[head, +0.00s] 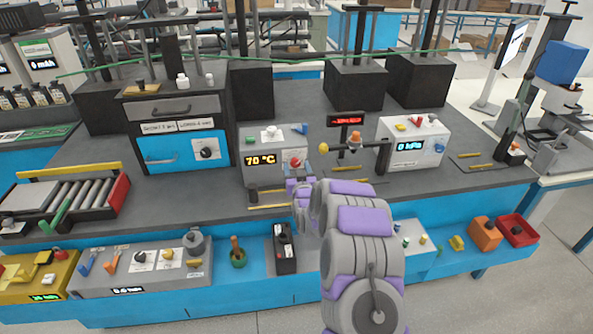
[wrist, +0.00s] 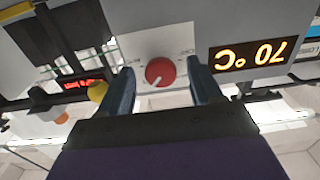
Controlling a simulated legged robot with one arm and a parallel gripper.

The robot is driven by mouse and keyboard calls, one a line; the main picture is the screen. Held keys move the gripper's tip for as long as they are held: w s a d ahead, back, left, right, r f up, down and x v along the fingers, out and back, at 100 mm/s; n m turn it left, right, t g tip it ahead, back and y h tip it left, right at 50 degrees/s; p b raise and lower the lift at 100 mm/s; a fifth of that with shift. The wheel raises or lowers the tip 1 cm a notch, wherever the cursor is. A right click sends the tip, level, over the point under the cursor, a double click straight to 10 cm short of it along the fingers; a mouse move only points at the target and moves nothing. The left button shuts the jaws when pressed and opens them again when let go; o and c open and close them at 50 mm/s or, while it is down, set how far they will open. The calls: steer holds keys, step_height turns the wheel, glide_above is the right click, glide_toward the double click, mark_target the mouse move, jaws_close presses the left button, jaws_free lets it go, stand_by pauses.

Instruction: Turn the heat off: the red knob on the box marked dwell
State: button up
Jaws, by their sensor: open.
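The red knob (head: 295,162) sits on the front of a grey box (head: 262,142) with an orange display reading 70 °C. In the wrist view, which is upside down, the red knob (wrist: 160,71) has a small white mark and printed labels around it, too blurred to read. My gripper (wrist: 162,88) is open, with one dark finger on each side of the knob and gaps showing between them. In the head view my gripper (head: 297,181) is just in front of the box, partly hidden by my arm.
A white box (head: 412,140) reading 0 kPa stands to the right, with a yellow-ended lever (head: 345,147) between. A black-and-blue oven (head: 175,135) stands left. A lower blue shelf holds a grey control box (head: 140,268) and a black switch box (head: 284,250).

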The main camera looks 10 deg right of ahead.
steer(key=shift+w, duration=0.15)
steer(key=c, duration=1)
